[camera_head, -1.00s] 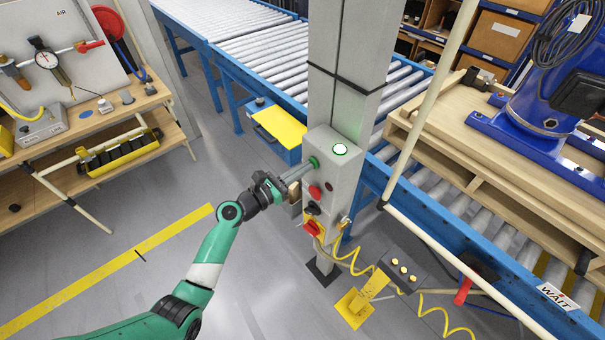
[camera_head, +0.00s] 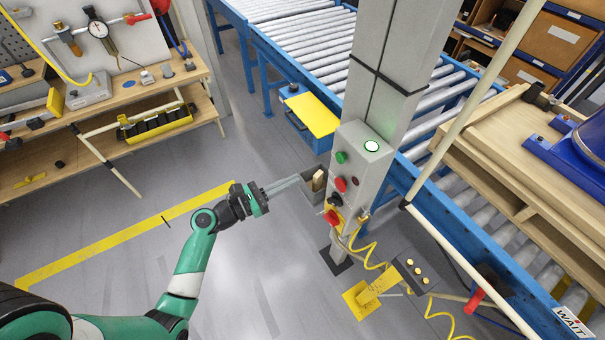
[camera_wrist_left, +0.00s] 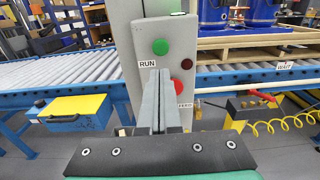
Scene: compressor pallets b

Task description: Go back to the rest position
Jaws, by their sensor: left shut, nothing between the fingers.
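My left gripper (camera_head: 287,184) is in the middle of the head view, its two fingers shut together with nothing between them. Its tips are just left of the grey control box (camera_head: 362,160) on the column and apart from its buttons. In the left wrist view the shut fingers (camera_wrist_left: 161,98) point at the box, below the green RUN button (camera_wrist_left: 160,46) and left of a red button (camera_wrist_left: 176,87). The green button also shows in the head view (camera_head: 341,157). My right gripper is out of view.
A roller conveyor (camera_head: 315,62) runs behind the column. A yellow-lidded blue box (camera_head: 311,115) is beside it. A workbench (camera_head: 140,108) stands at left. A pedal box with a coiled yellow cable (camera_head: 412,272) is near the column foot. The floor around my left arm is clear.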

